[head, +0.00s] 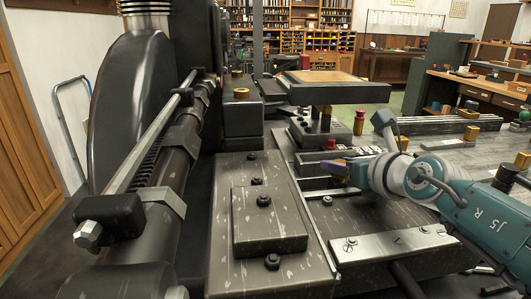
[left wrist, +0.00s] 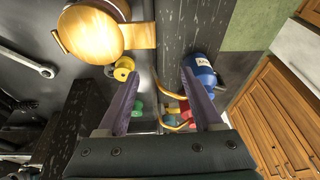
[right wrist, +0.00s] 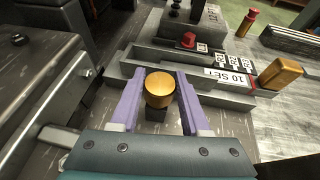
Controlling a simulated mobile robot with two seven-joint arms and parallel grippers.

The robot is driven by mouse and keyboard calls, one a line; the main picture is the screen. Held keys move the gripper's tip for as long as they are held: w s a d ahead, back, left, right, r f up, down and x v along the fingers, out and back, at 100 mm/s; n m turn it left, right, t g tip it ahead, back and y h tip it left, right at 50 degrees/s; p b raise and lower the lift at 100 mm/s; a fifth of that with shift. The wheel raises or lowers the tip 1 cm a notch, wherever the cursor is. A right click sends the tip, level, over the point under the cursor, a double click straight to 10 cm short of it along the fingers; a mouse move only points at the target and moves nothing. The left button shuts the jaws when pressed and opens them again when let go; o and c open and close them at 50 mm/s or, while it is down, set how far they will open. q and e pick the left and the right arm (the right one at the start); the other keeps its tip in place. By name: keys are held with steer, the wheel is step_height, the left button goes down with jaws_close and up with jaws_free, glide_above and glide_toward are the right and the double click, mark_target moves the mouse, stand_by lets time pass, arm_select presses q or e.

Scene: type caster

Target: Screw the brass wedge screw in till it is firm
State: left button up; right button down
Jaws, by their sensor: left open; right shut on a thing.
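The brass wedge screw (right wrist: 160,90) shows as a round brass head between the two purple fingers of my right gripper (right wrist: 160,82) in the right wrist view. The fingers are shut on the sides of the head. Its shank is hidden below. In the head view my right gripper (head: 337,167) is low beside the stepped metal block, and the fingers and arm mostly hide the screw. My left gripper (left wrist: 157,82) is open and empty in the left wrist view, and it is out of sight in the head view.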

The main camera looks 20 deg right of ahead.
steer(key=shift+r+m+h+p, duration=0.3)
steer(key=shift+p, duration=0.2)
steer(key=shift+f+h+p, duration=0.2)
steer(key=shift+h+p, duration=0.1)
steer(key=shift+h, duration=0.1)
arm_select(q)
step_height(320, 180, up, 3)
steer(key=shift+w+f, duration=0.1)
steer(key=shift+f, duration=0.05)
arm_select(e)
steer(key=shift+c, duration=1.9)
jaws_free()
steer(key=shift+f, duration=0.1)
